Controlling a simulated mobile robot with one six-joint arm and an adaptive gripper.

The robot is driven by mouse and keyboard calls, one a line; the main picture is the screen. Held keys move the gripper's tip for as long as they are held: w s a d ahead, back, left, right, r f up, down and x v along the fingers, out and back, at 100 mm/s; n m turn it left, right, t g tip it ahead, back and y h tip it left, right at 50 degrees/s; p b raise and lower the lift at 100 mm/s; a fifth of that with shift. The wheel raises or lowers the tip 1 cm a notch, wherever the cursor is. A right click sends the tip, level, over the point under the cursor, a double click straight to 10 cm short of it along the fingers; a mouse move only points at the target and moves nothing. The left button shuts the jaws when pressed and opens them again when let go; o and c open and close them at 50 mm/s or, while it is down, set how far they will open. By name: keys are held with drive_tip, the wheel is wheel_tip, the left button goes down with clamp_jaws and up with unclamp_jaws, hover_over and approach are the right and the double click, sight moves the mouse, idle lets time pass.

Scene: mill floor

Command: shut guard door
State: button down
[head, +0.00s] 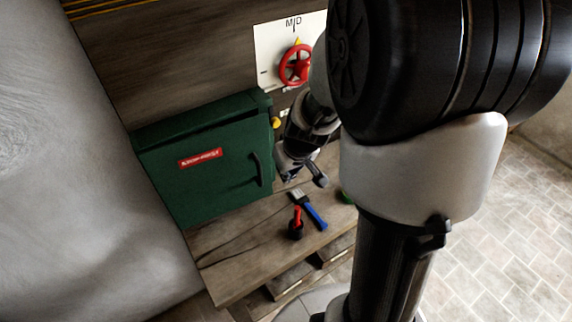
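The guard door (205,165) is a dark green panel with a red label and a dark upright handle (257,169) near its right edge. It stands at the back left of the wooden bench. Whether it is fully shut or slightly ajar I cannot tell from this angle. My gripper (302,178) is just right of the door and its handle, above the bench and apart from the handle. Its fingers look spread, with nothing seen between them. My own arm hides much of the right side.
A red handwheel (296,65) on a white plate is on the wall above. A blue-handled brush (310,210) and a dark object with a red top (296,223) lie on the bench (235,262). A green item (346,197) is partly hidden by my arm. Tiled floor is open at right.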

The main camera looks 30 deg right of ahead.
drive_tip(key=w+f, duration=0.6)
drive_tip(key=shift+w+d+f+b, duration=0.25)
drive_tip(key=shift+w+b, duration=0.05)
drive_tip(key=shift+w, duration=0.05)
drive_tip(key=shift+w+d+n+b, duration=0.2)
drive_tip(key=shift+w+n+b, duration=0.2)
drive_tip(key=shift+w+b, duration=0.6)
